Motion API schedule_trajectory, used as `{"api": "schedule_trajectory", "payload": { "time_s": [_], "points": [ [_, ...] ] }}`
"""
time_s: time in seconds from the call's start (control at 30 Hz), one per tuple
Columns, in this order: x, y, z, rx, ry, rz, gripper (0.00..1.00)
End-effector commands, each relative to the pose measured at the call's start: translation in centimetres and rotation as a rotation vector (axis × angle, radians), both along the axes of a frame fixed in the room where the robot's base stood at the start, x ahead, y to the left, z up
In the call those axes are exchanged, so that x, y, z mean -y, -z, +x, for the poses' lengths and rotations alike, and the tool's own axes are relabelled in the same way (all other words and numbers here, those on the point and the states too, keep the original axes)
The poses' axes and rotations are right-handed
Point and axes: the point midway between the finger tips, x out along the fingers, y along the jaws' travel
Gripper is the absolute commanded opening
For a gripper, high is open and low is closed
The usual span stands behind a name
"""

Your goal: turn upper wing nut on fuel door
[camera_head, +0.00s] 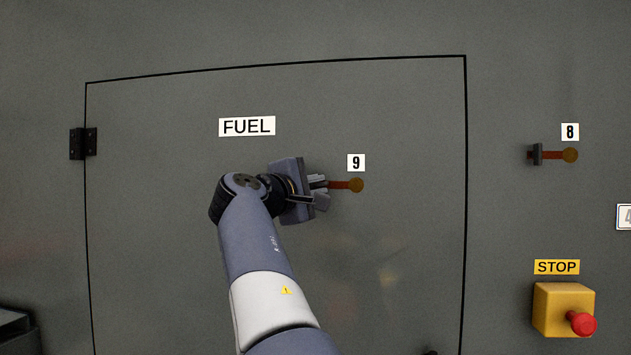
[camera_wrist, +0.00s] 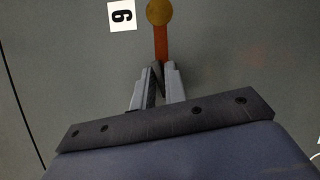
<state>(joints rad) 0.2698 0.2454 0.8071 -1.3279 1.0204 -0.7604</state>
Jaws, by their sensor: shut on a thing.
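The grey fuel door (camera_head: 170,230) is closed, with a FUEL label (camera_head: 247,126) on it. Near its right side, under the label 9 (camera_head: 356,162), is a fitting: an orange bar (camera_head: 343,185) with a round yellow-brown end (camera_head: 357,186) on the right. The bar lies horizontal. No wing shape shows clearly. My gripper (camera_head: 322,190) reaches the bar's left end from the left. In the wrist view my gripper (camera_wrist: 159,74) is shut on the fitting's dark end piece, mostly hidden between the fingers; the orange bar (camera_wrist: 161,45) runs out beyond the fingertips to the round end.
A similar fitting (camera_head: 553,155) under the label 8 (camera_head: 570,132) sits on the panel right of the door. A yellow box with a red STOP button (camera_head: 583,324) stands out below it. A black hinge (camera_head: 84,143) is on the door's left edge.

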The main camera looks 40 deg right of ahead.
Motion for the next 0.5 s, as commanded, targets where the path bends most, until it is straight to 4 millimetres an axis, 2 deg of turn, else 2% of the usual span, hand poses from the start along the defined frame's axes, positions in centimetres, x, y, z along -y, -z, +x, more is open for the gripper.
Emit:
{"api": "schedule_trajectory", "payload": {
  "time_s": [0.5],
  "points": [
    [0.04, -0.07, 0.02, 0.374, 0.000, 0.320, 0.00]
  ]
}}
